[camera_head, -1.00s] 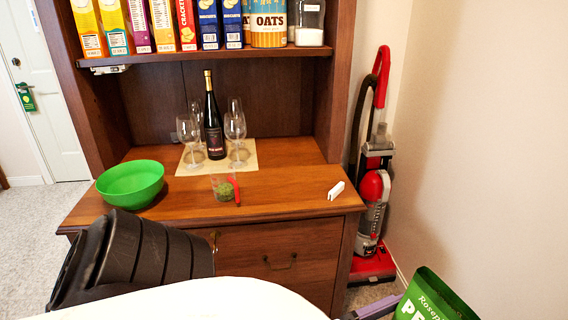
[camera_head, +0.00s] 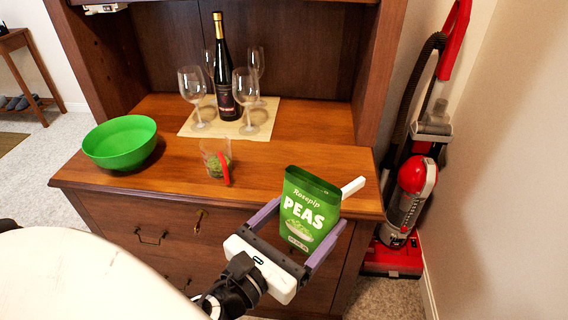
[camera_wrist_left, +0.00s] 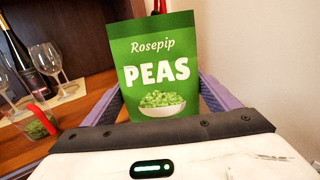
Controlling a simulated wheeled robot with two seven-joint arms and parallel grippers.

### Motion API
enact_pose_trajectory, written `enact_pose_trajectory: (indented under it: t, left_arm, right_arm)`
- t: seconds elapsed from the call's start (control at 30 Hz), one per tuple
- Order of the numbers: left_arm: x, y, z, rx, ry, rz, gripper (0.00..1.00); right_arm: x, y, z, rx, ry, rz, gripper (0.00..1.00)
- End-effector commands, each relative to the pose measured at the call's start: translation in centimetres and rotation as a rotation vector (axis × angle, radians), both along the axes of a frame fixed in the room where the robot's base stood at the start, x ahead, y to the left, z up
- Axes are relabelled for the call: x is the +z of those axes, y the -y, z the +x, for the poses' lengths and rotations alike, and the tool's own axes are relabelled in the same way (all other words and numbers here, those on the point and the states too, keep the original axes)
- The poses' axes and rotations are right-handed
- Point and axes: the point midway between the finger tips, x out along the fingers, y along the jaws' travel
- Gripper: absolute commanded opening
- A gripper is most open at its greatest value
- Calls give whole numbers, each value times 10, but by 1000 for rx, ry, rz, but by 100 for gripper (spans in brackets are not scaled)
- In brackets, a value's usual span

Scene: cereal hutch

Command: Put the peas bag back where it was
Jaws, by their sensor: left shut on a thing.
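The green peas bag (camera_head: 308,207), with white lettering and a bowl of peas printed on it, is upright between the purple fingers of my left gripper (camera_head: 308,218). The gripper is shut on it, one finger at each side. In the head view the bag appears in front of the right end of the wooden counter (camera_head: 275,160); whether it touches the counter, I cannot tell. The left wrist view shows the bag's printed front (camera_wrist_left: 157,75) facing me, its lower edge hidden behind the gripper body. My right gripper is not in view.
A clear cup (camera_head: 213,150) with green contents and a red piece stands left of the bag. A green bowl (camera_head: 121,143), a wine bottle (camera_head: 224,85) and several glasses stand farther back. A white object (camera_head: 353,187) is partly behind the bag. A red vacuum (camera_head: 412,185) stands right.

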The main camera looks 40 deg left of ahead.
Motion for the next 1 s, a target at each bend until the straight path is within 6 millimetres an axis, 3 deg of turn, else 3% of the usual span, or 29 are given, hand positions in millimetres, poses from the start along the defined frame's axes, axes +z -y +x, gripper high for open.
enact_pose_trajectory:
  t: [0.3,0.5,0.73,1.0]
  left_arm:
    - [38,-78,105,83,4,23,46]
    - [67,-119,147,128,8,5,46]
    - [78,-138,164,150,10,-13,46]
    - [29,-139,165,152,6,-19,46]
  right_arm:
    - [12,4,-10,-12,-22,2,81]
    - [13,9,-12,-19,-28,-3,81]
    - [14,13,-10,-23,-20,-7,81]
    - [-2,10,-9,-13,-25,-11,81]
